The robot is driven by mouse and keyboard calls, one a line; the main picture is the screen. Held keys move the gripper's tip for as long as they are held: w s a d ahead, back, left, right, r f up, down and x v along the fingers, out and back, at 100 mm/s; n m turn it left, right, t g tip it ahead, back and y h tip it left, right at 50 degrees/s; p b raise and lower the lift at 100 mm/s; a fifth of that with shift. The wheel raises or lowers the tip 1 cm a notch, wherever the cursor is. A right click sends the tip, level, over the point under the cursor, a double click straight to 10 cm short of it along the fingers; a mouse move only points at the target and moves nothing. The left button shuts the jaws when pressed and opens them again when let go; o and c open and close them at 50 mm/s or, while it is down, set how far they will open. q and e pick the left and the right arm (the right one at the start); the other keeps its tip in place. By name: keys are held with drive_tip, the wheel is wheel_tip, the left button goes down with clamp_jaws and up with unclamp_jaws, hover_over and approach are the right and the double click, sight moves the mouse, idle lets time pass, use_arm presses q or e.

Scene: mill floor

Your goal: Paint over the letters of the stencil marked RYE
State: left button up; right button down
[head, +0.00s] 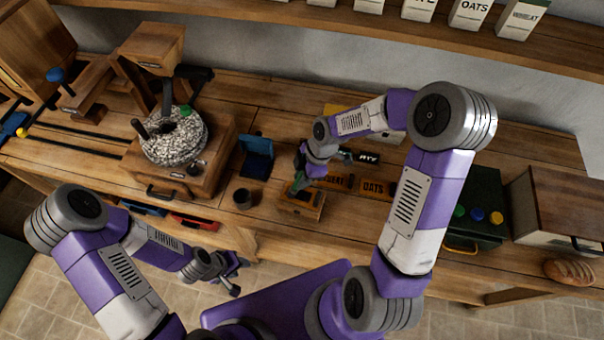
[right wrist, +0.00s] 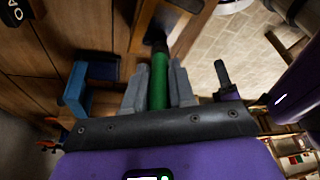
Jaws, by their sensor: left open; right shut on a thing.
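The RYE stencil (head: 367,157) is a small dark plate with pale letters, lying on the bench just right of my right gripper in the head view. My right gripper (head: 300,184) is shut on a green-handled brush; its handle (right wrist: 160,80) stands between the grey fingers in the right wrist view. The brush's dark end (right wrist: 157,42) points at a small wooden tray (head: 314,214) with a dark inside. I cannot tell whether it touches the tray. My left gripper (head: 228,275) is open and empty, low in front of the bench.
An orange OATS stencil (head: 375,189) and another orange stencil (head: 335,181) lie close to the RYE one. A dark cup (head: 242,198), a blue stand (head: 256,156) and a stone mill (head: 173,140) are to the left. A dark green box (head: 483,190) stands right.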

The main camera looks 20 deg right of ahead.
drive_tip(key=shift+w+a+f, duration=0.1)
drive_tip(key=shift+w+a, duration=0.35)
drive_tip(key=shift+a, duration=0.15)
drive_tip(key=shift+w, duration=0.2)
drive_tip(key=shift+w+r, duration=0.1)
drive_tip(key=shift+r, duration=0.1)
drive_tip(key=shift+s+d+f, duration=0.1)
drive_tip(key=shift+s+d, duration=0.5)
drive_tip(key=shift+d, duration=0.2)
drive_tip(key=shift+r+p, duration=2.05)
drive_tip(key=shift+r, duration=0.95)
